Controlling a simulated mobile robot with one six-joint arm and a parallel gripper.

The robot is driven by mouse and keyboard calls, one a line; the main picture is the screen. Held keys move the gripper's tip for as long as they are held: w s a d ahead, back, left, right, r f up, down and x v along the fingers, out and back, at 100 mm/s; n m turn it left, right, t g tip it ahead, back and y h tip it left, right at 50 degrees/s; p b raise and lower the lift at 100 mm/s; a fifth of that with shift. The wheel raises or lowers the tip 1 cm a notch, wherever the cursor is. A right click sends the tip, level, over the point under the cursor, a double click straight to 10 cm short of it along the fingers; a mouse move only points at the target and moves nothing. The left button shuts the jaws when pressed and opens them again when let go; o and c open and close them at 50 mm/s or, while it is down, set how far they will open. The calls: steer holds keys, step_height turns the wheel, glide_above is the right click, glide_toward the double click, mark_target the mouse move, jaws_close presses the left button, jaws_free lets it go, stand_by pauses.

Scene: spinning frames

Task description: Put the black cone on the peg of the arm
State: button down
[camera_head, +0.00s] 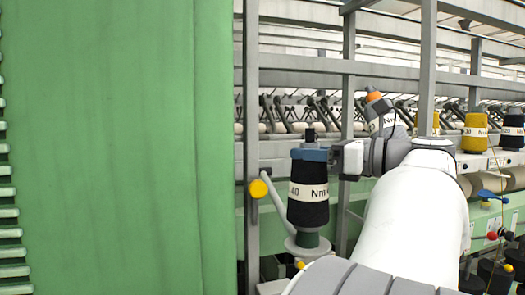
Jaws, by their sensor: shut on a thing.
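The black cone (308,213), with a white "Nm" label band, stands upright left of my white arm. My gripper (310,155) is shut on its top end; a blue finger pad shows across it. A short dark stub (310,135) sticks up above the pad; I cannot tell whether it is the cone's tube or the peg. The peg is not clearly visible, and I cannot tell whether the cone rests on the seat.
A large green panel (115,150) fills the left side. A grey upright post (251,110) and a yellow knob (258,189) stand close left of the cone. Yellow cones (475,133) and another black cone (512,130) stand at the right. Frame rails and spindles run behind.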

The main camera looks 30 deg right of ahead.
mark_target(311, 171)
steer(key=shift+f+b, duration=0.6)
steer(key=shift+f, duration=1.05)
steer(key=c, duration=0.9)
jaws_free()
steer(key=shift+o, duration=0.2)
steer(key=shift+d+f, duration=0.1)
steer(key=v, duration=0.7)
steer(key=shift+s+d+b, duration=0.1)
steer(key=shift+s+b, duration=0.3)
